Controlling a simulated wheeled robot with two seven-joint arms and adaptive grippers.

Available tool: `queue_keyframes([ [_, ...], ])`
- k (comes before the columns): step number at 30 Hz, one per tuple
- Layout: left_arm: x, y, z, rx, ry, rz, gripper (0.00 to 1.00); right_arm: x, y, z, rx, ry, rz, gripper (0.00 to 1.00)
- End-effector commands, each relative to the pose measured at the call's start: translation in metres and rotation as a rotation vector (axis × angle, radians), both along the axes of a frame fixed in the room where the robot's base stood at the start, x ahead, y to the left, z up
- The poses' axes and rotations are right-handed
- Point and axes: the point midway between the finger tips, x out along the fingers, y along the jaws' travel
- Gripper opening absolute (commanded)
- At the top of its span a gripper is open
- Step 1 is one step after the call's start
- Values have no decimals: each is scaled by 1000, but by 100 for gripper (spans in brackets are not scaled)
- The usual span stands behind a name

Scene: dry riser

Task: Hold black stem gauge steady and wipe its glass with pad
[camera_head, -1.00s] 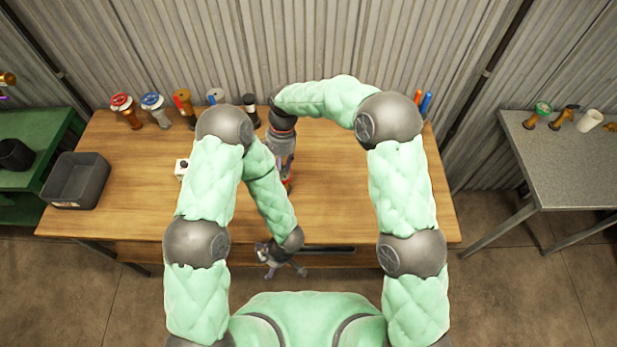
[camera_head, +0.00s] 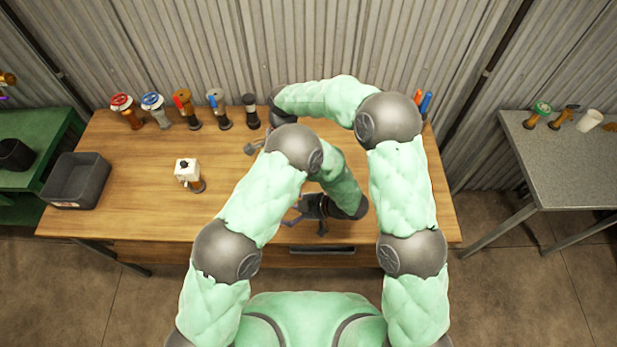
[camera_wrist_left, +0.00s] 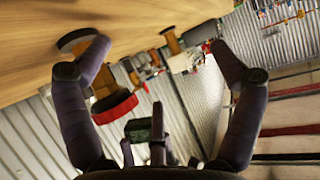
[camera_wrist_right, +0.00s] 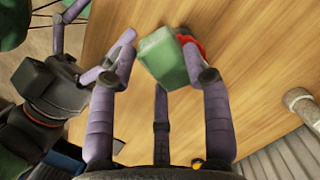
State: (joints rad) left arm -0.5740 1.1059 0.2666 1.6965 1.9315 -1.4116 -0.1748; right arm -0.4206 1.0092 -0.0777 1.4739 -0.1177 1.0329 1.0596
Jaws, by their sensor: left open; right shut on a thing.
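My right gripper (camera_wrist_right: 158,50) is shut on a green pad (camera_wrist_right: 163,60) above the table in the right wrist view. A red round part (camera_wrist_right: 191,42) shows just behind the pad; I cannot tell whether they touch. My left gripper (camera_head: 298,211) is open near the table's front edge. In the left wrist view, between its open fingers (camera_wrist_left: 158,45) but farther off, a fitting with a red disc (camera_wrist_left: 114,107) stands on a dark base. A black-topped fitting (camera_head: 250,108) stands at the back of the table. I cannot tell which piece is the black stem gauge.
Several fittings with red (camera_head: 122,101) and blue (camera_head: 152,101) handles line the back. A white block-headed piece (camera_head: 187,170) stands at centre left. A grey bin (camera_head: 76,182) is at the left end. My arms hide the table's middle; its left front is clear.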

Motion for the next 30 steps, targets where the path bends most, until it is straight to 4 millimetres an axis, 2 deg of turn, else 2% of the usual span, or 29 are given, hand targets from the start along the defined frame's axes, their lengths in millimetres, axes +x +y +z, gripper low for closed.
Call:
queue_keyframes([
  [3, 24, -26, 18, 57, 12, -46, 93, 0, 0, 0, 0, 0, 0, 23],
  [6, 38, -42, 32, 95, 27, -73, 93, 0, 0, 0, 0, 0, 0, 23],
  [10, 56, -58, 47, 119, -1, -106, 93, 0, 0, 0, 0, 0, 0, 23],
  [14, 67, -64, 54, 121, -46, -129, 93, 0, 0, 0, 0, 0, 0, 23],
  [20, 75, -52, 50, 122, -56, -132, 93, 0, 0, 0, 0, 0, 0, 23],
  [30, 95, -3, 28, 121, -54, -130, 93, 0, 0, 0, 0, 0, 0, 23],
])
